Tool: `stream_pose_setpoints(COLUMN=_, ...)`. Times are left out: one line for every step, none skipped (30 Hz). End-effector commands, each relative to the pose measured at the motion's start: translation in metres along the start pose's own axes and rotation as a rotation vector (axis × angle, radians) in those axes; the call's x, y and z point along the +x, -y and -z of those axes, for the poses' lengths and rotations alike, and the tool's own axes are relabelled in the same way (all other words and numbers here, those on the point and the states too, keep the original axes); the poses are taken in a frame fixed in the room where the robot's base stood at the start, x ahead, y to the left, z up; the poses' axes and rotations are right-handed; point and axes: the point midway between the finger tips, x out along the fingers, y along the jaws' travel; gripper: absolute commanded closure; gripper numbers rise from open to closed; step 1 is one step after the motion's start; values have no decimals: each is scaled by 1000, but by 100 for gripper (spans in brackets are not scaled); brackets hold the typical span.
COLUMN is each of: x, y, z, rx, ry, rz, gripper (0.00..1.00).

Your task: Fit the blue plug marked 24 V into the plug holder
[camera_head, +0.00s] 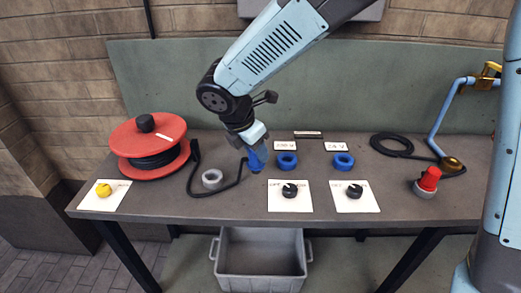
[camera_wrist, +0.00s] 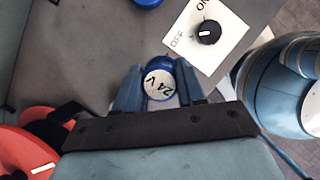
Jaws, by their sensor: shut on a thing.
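The blue plug (camera_wrist: 160,83) has a white round face reading "24 V" in the wrist view. My gripper (camera_wrist: 158,88) is shut on it, one finger at each side. In the head view my gripper (camera_head: 256,154) points down near the table's middle, with the blue plug (camera_head: 255,163) at its tip. A black cable runs from the red reel towards the plug. A grey ring (camera_head: 212,179), perhaps the plug holder, lies left of my gripper and looks empty. Whether the plug touches the table cannot be told.
Blue ring-shaped sockets, left (camera_head: 286,160) and right (camera_head: 343,161), stand right of my gripper before labels. Plates with black knobs (camera_head: 290,190) (camera_head: 354,191) lie in front. The cable reel (camera_head: 150,148) is left, a red-capped item (camera_head: 428,180) right. A grey bin (camera_head: 260,262) stands below.

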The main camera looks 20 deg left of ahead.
Motion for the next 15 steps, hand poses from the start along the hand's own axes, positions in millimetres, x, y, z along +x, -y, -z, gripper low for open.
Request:
stream_pose_setpoints(x=0, y=0, z=0, rx=0, ry=0, rz=0, gripper=96)
stream_pose_setpoints(x=0, y=0, z=0, rx=0, ry=0, rz=0, gripper=96)
stream_pose_setpoints(x=0, y=0, z=0, rx=0, ry=0, rz=-1, gripper=96)
stream_pose_setpoints(x=0, y=0, z=0, rx=0, ry=0, rz=-1, gripper=96)
stream_pose_setpoints(x=0, y=0, z=0, rx=0, ry=0, rz=-1, gripper=96)
stream_pose_setpoints(x=0, y=0, z=0, rx=0, ry=0, rz=-1, gripper=96)
stream_pose_setpoints(x=0, y=-1, z=0, rx=-1, ry=0, rz=-1, gripper=96)
stream_pose_setpoints(x=-1, y=-2, z=1, rx=-1, ry=0, rz=-1, gripper=96)
stream_pose_setpoints(x=-1, y=-4, z=2, rx=-1, ry=0, rz=-1, gripper=96)
stream_pose_setpoints(x=-2, y=-6, z=4, rx=-1, ry=0, rz=-2, gripper=96)
stream_pose_setpoints(x=-2, y=-8, z=5, rx=-2, ry=-1, rz=-2, gripper=96)
stream_pose_setpoints(x=-3, y=-11, z=8, rx=-2, ry=-1, rz=-3, gripper=96)
stream_pose_setpoints(x=-4, y=-14, z=10, rx=-3, ry=-1, rz=-2, gripper=96)
stream_pose_setpoints(x=-4, y=-16, z=11, rx=-3, ry=-1, rz=-1, gripper=96)
stream_pose_setpoints(x=-5, y=-19, z=14, rx=-3, ry=-1, rz=-1, gripper=96)
